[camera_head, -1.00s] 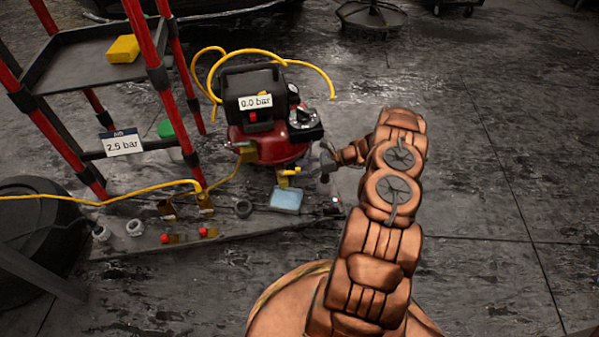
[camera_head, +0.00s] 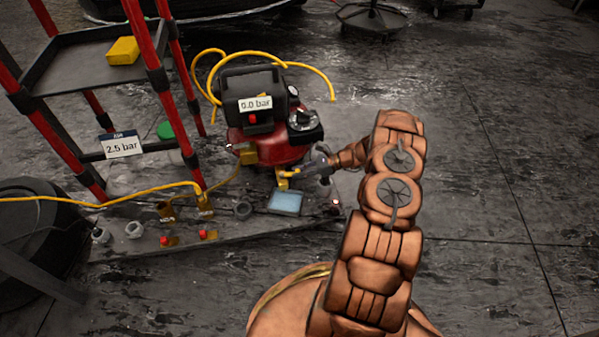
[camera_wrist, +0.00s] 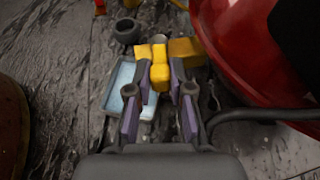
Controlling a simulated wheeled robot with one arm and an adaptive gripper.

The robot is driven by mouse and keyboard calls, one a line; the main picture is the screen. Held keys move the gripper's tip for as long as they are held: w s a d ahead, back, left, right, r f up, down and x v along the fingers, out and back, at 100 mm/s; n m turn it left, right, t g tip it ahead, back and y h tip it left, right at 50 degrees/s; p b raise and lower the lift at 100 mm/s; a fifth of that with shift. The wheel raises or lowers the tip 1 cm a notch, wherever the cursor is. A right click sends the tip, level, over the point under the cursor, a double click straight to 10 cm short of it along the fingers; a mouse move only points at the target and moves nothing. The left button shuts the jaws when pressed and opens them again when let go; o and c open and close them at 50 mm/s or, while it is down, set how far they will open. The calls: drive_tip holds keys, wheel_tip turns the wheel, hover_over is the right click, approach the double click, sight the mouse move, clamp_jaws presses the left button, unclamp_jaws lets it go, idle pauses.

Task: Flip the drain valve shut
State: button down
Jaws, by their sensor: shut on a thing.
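The red compressor (camera_head: 275,147) stands on the floor mat with a black top and a tag reading 0.0 bar. The yellow drain valve (camera_head: 284,178) is low on its front side. My gripper (camera_head: 315,168) reaches it from the right. In the wrist view, my gripper (camera_wrist: 160,88) has its purple-padded fingers on both sides of the yellow valve lever (camera_wrist: 160,72) and is shut on it. The red tank (camera_wrist: 245,45) is close on the right there. The lever's exact angle is hard to tell.
A light blue tray (camera_head: 285,202) lies below the valve, also in the wrist view (camera_wrist: 122,88). Small fittings and red-knobbed valves (camera_head: 207,234) lie to the left. A red-posted rack (camera_head: 172,85) stands at left. A yellow hose (camera_head: 110,200) crosses the mat. Floor at right is clear.

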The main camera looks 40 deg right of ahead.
drive_tip(key=shift+w+r+n+p, duration=0.1)
drive_tip(key=shift+w+n+p, duration=0.1)
drive_tip(key=shift+n+p, duration=0.1)
drive_tip(key=shift+w+g+y, duration=0.1)
drive_tip(key=shift+g+y, duration=0.2)
drive_tip(key=shift+g, duration=0.1)
drive_tip(key=shift+w+d+n, duration=0.1)
drive_tip(key=shift+n, duration=0.3)
drive_tip(key=shift+w+g+y, duration=0.1)
drive_tip(key=shift+g+y, duration=0.2)
drive_tip(key=shift+g, duration=0.2)
drive_tip(key=shift+w+d+n+g, duration=0.1)
drive_tip(key=shift+d+n+g, duration=0.1)
drive_tip(key=shift+n+g, duration=0.25)
drive_tip(key=c, duration=1)
unclamp_jaws()
drive_tip(key=shift+c, duration=0.2)
drive_tip(key=v, duration=1.2)
drive_tip(key=shift+f, duration=0.25)
